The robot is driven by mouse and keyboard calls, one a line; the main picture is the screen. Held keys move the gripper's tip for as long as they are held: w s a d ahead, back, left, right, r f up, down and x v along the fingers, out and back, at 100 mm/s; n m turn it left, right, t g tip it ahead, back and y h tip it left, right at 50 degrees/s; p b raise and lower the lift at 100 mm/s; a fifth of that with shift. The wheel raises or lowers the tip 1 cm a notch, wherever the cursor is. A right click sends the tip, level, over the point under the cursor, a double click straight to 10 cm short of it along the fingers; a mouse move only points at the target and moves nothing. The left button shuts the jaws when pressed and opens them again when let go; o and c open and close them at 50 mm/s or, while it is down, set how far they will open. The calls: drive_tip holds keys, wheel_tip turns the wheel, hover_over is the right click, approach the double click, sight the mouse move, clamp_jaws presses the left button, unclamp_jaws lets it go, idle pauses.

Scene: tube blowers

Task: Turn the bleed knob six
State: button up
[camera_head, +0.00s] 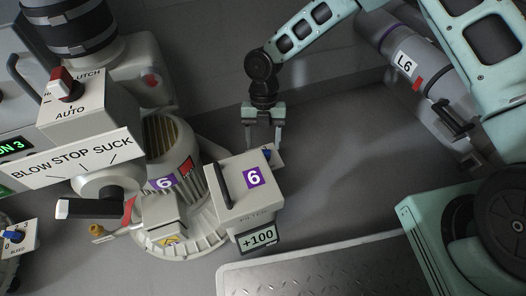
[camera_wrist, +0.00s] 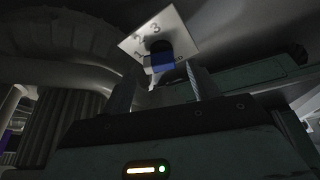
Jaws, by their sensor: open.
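The bleed knob six is a small blue knob (camera_head: 267,153) on a pale plate at the far right corner of the box marked 6 (camera_head: 235,190). In the wrist view the blue knob (camera_wrist: 160,62) sits on a tilted white dial plate (camera_wrist: 181,37) with numbers on it. My gripper (camera_head: 264,143) hangs pointing down just behind the box, close to the knob. Its jaws are open. In the wrist view the knob shows between the two fingers (camera_wrist: 160,80), near their tips. I cannot tell whether either finger touches it.
Another blue knob (camera_head: 14,236) is at the lower left. A tube marked L6 (camera_head: 400,58) is at the upper right. Floor right of the box is clear.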

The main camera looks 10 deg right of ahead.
drive_tip(key=shift+b+x, duration=0.45)
drive_tip(key=shift+x, duration=0.8)
drive_tip(key=c, duration=1)
